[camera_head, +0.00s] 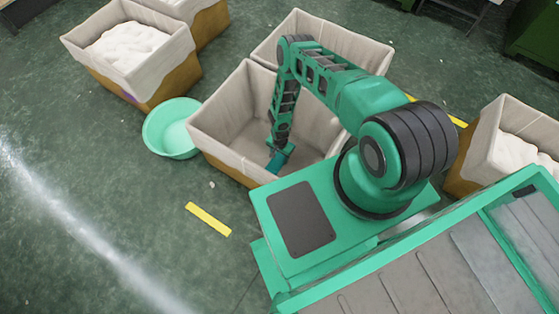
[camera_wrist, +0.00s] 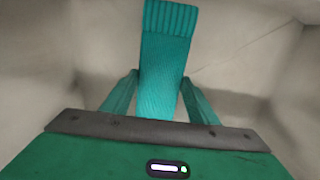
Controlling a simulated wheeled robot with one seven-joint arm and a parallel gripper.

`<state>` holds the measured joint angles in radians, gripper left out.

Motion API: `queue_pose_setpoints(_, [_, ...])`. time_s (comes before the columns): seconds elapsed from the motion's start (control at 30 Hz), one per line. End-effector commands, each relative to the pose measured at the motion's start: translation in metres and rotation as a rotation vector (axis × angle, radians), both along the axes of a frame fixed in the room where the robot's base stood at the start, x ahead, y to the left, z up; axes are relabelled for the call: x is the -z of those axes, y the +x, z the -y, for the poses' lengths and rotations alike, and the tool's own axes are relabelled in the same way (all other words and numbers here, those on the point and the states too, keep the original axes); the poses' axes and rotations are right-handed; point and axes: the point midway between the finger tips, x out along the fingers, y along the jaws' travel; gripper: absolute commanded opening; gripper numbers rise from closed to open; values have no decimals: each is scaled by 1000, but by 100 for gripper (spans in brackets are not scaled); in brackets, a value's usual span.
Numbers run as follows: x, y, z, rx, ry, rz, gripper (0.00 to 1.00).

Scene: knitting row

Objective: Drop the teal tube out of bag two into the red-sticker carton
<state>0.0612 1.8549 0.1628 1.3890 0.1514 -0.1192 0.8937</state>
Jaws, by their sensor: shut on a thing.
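The teal tube (camera_wrist: 165,60) is a ribbed knitted piece with a banded cuff at its far end. My gripper (camera_wrist: 160,92) is shut on it, with one finger on each side. In the head view the teal tube (camera_head: 277,162) shows at the end of my arm, low inside a cloth-lined carton (camera_head: 222,108). The carton's inside looks otherwise empty. My gripper (camera_head: 281,146) is small there, and whether the tube touches the carton floor I cannot tell. No red sticker and no bag number can be made out.
Another lined carton (camera_head: 375,58) stands right behind. Cartons with white contents stand at the upper left (camera_head: 85,68) and at the right (camera_head: 500,150). A mint basin (camera_head: 155,130) sits on the floor beside the carton. Yellow floor strips (camera_head: 208,219) lie nearby; the left floor is clear.

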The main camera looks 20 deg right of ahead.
Motion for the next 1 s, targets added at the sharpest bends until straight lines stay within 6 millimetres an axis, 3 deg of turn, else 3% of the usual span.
queue_pose_setpoints(0.3, [35, -1, 0, -1, 0, 0, 29])
queue_pose_setpoints(1.0, [47, 0, -1, -2, 0, 0, 29])
